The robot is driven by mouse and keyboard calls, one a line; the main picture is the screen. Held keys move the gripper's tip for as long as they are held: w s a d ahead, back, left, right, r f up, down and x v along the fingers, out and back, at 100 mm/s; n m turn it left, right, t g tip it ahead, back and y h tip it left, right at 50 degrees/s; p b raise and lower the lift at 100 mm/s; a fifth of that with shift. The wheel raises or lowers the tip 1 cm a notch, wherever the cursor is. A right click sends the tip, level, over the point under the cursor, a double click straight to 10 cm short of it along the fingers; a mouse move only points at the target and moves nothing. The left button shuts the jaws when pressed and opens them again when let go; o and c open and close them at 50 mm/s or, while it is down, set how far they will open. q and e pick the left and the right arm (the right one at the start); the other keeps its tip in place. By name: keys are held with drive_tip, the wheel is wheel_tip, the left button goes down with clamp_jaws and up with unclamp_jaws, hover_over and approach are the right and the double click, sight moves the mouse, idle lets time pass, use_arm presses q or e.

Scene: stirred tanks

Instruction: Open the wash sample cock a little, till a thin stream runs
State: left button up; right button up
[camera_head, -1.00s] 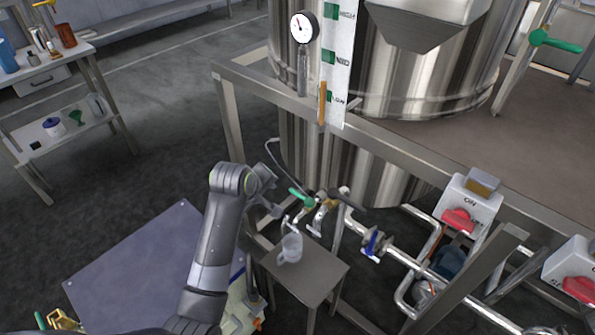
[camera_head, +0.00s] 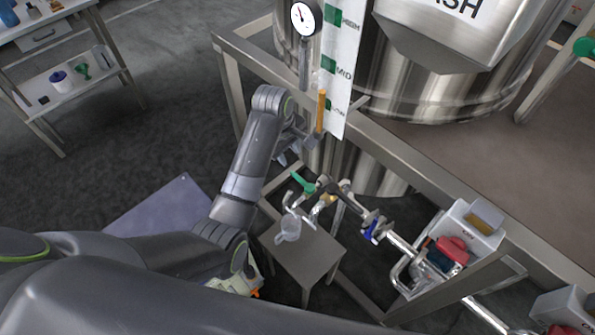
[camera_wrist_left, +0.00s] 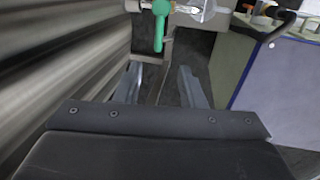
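The sample cock with a green lever (camera_head: 304,184) is on a short pipe low at the front of the tank. The green lever also shows in the left wrist view (camera_wrist_left: 160,28), at the top, ahead of the fingers. My left gripper (camera_head: 292,153) is above the cock in the head view, apart from it. Its two fingers (camera_wrist_left: 158,78) are spread with nothing between them. A clear jug (camera_head: 290,229) stands on a small grey stool (camera_head: 310,262) below the cock's spout. I can make out no stream. My right gripper is out of view.
A steel frame rail (camera_head: 385,146) runs across in front of the tank (camera_head: 385,175). A pipe with a blue-handled valve (camera_head: 374,230) lies right of the cock. A gauge (camera_head: 303,18) and level board (camera_head: 341,65) stand above. A side shelf (camera_head: 75,88) is far left.

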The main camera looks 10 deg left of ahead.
sight(297, 177)
use_arm(q)
drive_tip(key=f, duration=0.4)
drive_tip(key=w+d+f+b, duration=0.1)
drive_tip(key=f, duration=0.4)
drive_tip(key=w+f, duration=0.1)
drive_tip(key=f, duration=0.3)
drive_tip(key=shift+w+d+f, duration=0.2)
drive_tip(key=shift+d+f, duration=0.05)
clamp_jaws()
